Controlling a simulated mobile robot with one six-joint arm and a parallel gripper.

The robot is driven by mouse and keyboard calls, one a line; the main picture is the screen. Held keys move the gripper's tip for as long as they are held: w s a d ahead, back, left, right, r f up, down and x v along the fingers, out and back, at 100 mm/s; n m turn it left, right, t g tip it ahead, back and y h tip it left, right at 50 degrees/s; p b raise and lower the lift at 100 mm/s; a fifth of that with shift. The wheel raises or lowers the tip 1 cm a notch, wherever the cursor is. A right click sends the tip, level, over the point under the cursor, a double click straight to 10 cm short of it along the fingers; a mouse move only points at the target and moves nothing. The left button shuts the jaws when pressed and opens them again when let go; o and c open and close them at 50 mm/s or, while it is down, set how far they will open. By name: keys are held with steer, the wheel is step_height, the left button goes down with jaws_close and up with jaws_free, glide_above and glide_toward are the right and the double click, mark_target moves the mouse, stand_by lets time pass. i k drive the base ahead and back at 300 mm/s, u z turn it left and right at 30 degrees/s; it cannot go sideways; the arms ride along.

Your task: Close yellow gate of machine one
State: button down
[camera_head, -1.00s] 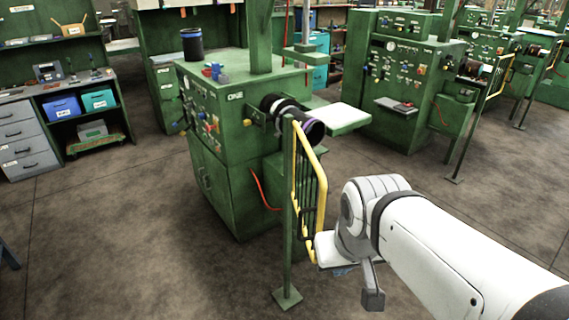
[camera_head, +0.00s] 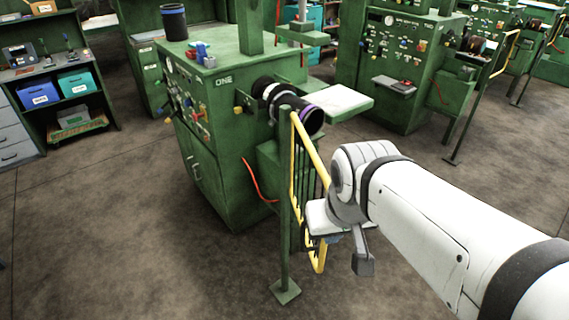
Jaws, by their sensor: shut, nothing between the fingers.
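The yellow gate (camera_head: 312,146) hangs beside a green post (camera_head: 285,205) at the right side of machine one (camera_head: 226,130), which bears the label ONE. The gate is seen at a steep angle, so how far it stands open is hard to tell. My gripper (camera_head: 313,240) is shut and empty, at the gate's lower half. It overlaps the gate's bars in the picture; I cannot tell whether it touches them. My wrist covers part of the gate's outer side. A black sleeve with a purple rim (camera_head: 313,121) sits on the machine's roller, behind the gate's top.
A white-topped shelf (camera_head: 338,102) juts from machine one. A red cable (camera_head: 258,182) hangs on its side. Another green machine (camera_head: 395,65) stands behind at right. A workbench with bins (camera_head: 72,83) is at left. Brown floor (camera_head: 130,250) is clear in front.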

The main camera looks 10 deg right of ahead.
mark_target(318, 265)
steer(key=i, duration=0.25)
steer(key=z, duration=0.15)
steer(key=k, duration=0.5)
steer(key=u, duration=0.6)
steer(key=k, duration=1.15)
steer(key=z, duration=0.55)
steer(key=i, duration=1)
steer(key=z, duration=0.1)
